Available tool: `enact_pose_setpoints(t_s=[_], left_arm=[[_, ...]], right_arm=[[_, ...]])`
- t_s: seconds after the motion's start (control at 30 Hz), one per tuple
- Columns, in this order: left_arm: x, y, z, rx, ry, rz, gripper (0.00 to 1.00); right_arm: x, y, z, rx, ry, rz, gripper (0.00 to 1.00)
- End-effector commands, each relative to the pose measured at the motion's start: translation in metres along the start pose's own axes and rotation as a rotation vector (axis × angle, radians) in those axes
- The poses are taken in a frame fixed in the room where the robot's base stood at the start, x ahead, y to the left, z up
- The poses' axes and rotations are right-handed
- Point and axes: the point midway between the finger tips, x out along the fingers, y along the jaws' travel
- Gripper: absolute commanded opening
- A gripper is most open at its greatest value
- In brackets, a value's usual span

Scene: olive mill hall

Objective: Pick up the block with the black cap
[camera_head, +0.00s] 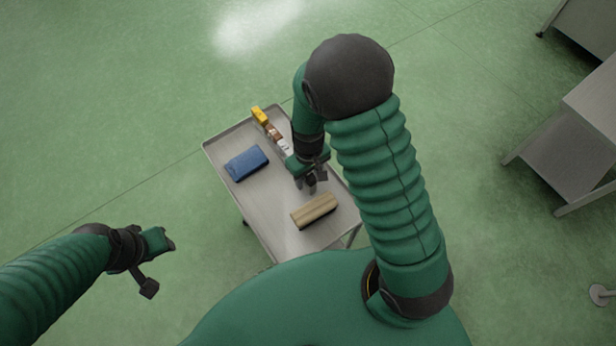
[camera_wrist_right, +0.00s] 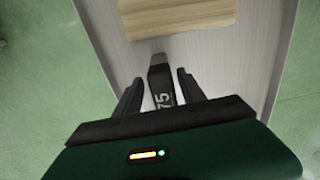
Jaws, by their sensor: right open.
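My right gripper (camera_head: 310,182) reaches down over the grey cart, between the blue block and the tan block. In the right wrist view its two dark fingers (camera_wrist_right: 158,92) are apart. Between them stands a narrow dark piece (camera_wrist_right: 161,80) with a grey end and the pale marking "75". I cannot tell whether it is the block with the black cap; no black cap shows clearly in either view. My left gripper (camera_head: 157,266) is open and empty, off the cart at lower left.
The cart top (camera_head: 262,205) holds a blue block (camera_head: 246,163), a tan wooden block (camera_head: 314,211), and a row of a yellow (camera_head: 259,115), a brown (camera_head: 273,132) and a white piece (camera_head: 284,146). The tan block (camera_wrist_right: 180,14) lies just beyond my right fingers. A grey table (camera_head: 565,155) stands at right.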

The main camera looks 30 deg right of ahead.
Motion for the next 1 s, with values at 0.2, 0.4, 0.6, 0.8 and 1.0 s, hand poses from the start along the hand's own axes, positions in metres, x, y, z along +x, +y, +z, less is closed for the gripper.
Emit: enact_pose_setpoints(t_s=[0.2,0.4,0.6,0.8,1.0], left_arm=[[-0.0002,-0.0001,0.0,0.0,0.0,0.0,0.36],[-0.0002,-0.0001,0.0,0.0,0.0,0.0,0.36],[-0.0001,-0.0001,0.0,0.0,0.0,0.0,0.36],[-0.0002,-0.0001,0.0,0.0,0.0,0.0,0.36],[-0.0018,-0.0001,-0.0004,0.0,0.0,0.0,0.36]], right_arm=[[-0.0013,-0.0011,0.0003,-0.001,0.001,0.001,0.35],[-0.0011,-0.0006,0.0,-0.001,0.0,0.0,0.09],[-0.0011,-0.0005,-0.0002,-0.001,0.001,0.0,0.0],[-0.0014,-0.0001,-0.0007,0.0,0.002,0.001,0.0],[-0.0104,-0.0002,-0.0013,0.0,0.004,0.0,0.0]])
